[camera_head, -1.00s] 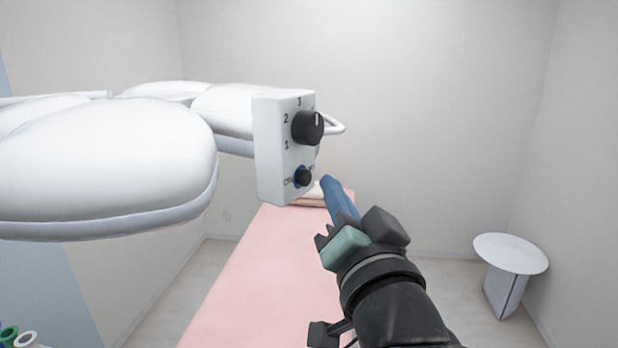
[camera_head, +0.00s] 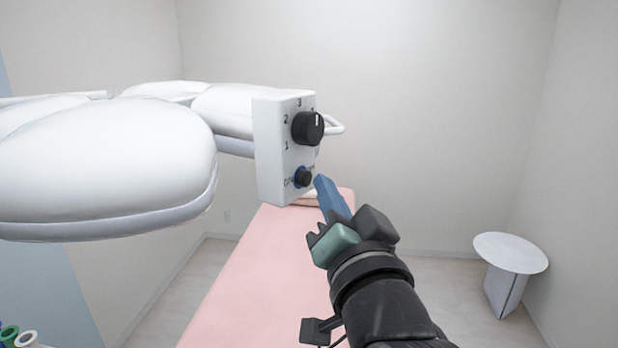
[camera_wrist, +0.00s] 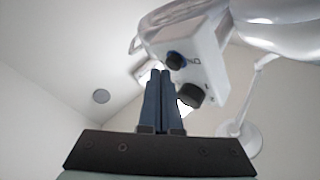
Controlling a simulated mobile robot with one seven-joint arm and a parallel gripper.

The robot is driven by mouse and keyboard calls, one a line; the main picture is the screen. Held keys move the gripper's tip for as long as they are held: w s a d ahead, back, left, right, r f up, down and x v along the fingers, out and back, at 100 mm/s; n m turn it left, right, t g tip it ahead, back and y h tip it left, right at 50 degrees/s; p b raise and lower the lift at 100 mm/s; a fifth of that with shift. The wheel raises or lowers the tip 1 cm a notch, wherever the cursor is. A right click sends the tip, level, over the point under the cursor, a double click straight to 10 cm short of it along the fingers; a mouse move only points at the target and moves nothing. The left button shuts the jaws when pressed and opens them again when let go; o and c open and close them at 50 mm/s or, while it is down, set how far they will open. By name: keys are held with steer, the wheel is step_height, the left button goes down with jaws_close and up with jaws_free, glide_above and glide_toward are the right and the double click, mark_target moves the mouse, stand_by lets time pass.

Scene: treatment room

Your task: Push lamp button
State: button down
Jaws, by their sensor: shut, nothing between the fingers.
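The lamp's white control box (camera_head: 272,150) hangs at the right end of the lamp heads (camera_head: 110,165). A small dark button with a blue ring (camera_head: 303,177) sits low on its face, below a larger black numbered knob (camera_head: 308,127). My gripper (camera_head: 320,182) is shut and empty, its blue fingertips just right of the button. I cannot tell whether they touch it. In the wrist view, my gripper's fingers (camera_wrist: 159,75) point up beside the control box (camera_wrist: 208,60). The button (camera_wrist: 174,61) is just right of the tips, and the knob (camera_wrist: 191,94) is lower right.
A pink treatment bed (camera_head: 250,275) lies below the lamp. A small round white table (camera_head: 510,252) stands at the right by the wall. Green and white rolls (camera_head: 12,337) show at the lower left. The space right of the control box is open.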

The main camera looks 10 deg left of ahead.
steer(key=shift+w+a, duration=0.2)
steer(key=shift+a, duration=0.25)
stand_by(0.5)
steer(key=shift+d, duration=0.15)
steer(key=shift+s+d, duration=0.4)
steer(key=shift+d, duration=0.3)
steer(key=s+d, duration=0.2)
steer(key=d, duration=0.3)
steer(key=shift+s+d+b, duration=0.25)
steer(key=shift+b, duration=0.05)
steer(key=s+a+r+n+t+h+b, duration=0.2)
steer(key=s+r+t+h, duration=0.4)
steer(key=s+r+t, duration=0.3)
steer(key=s+r+n+b, duration=0.1)
steer(key=s+r+b, duration=0.1)
steer(key=r, duration=0.3)
steer(key=shift+s+a+r+h, duration=0.2)
steer(key=shift+s+h, duration=0.2)
steer(key=shift+s, duration=0.35)
